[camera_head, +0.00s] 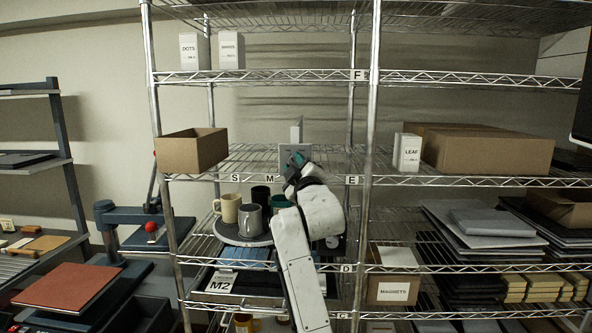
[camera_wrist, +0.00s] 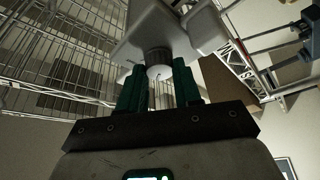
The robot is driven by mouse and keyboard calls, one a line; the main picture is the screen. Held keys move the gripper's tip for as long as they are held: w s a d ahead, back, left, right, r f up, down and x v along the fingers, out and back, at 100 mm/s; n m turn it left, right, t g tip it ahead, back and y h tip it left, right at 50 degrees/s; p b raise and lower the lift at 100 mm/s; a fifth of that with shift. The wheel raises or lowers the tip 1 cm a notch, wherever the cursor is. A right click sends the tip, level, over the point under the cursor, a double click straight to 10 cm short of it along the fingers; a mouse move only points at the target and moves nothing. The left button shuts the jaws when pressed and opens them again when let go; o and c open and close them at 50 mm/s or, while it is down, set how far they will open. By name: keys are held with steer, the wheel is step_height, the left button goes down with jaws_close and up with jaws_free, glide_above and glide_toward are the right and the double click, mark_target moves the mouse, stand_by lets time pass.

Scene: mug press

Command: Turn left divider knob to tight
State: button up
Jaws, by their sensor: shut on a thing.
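The divider is a light grey block (camera_head: 286,152) with a thin upright plate, on the shelf marked E beside the S and M labels. In the wrist view its grey body (camera_wrist: 165,28) fills the top centre, and a short round knob (camera_wrist: 159,72) with a pale end face and dark collar points toward me. My gripper (camera_head: 295,162) reaches up to the divider's front. In the wrist view the teal fingers of my gripper (camera_wrist: 161,88) stand on both sides of the knob, shut on it. Any tightness mark on the knob cannot be made out.
An open brown carton (camera_head: 191,151) stands left of the divider on the same shelf. A white LEAF box (camera_head: 407,152) and a large carton (camera_head: 488,150) are beyond the right post.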

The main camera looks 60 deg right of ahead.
steer(key=m+g+h+b, duration=0.2)
steer(key=m+b, duration=0.4)
steer(key=b, duration=0.1)
steer(key=m+g+h+b, duration=0.2)
steer(key=m+b, duration=0.4)
steer(key=m+g+h+b, duration=0.1)
steer(key=m+g+b, duration=0.2)
steer(key=m+b, duration=0.3)
steer(key=shift+w+a+f+m+h+b, duration=0.15)
steer(key=shift+w+f+m+h+b, duration=0.2)
steer(key=shift+b, duration=0.5)
steer(key=shift+r, duration=0.15)
steer(key=o, duration=1)
steer(key=shift+o, duration=0.2)
steer(key=b+v, duration=0.1)
steer(key=v, duration=0.9)
steer(key=shift+a, duration=0.4)
